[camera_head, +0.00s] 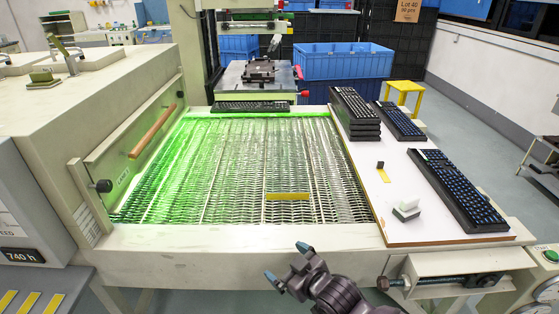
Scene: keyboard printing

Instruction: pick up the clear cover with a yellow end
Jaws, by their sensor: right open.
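A yellow strip (287,196) lies on the mesh conveyor belt, right of the middle and towards its near end. It looks like the yellow end of the clear cover, but the clear part cannot be told from the shiny mesh. My right gripper (289,264) is open and empty, in front of the conveyor's near edge. It is nearer to me than the yellow strip and clearly apart from it. My left gripper is not in view.
A white board (405,221) on the right holds stacked black keyboards (354,112), single keyboards (458,189), a small white block (407,208) and another small yellow piece (384,175). Another keyboard (251,106) lies at the belt's far end. The conveyor's pale front rail (200,238) is bare.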

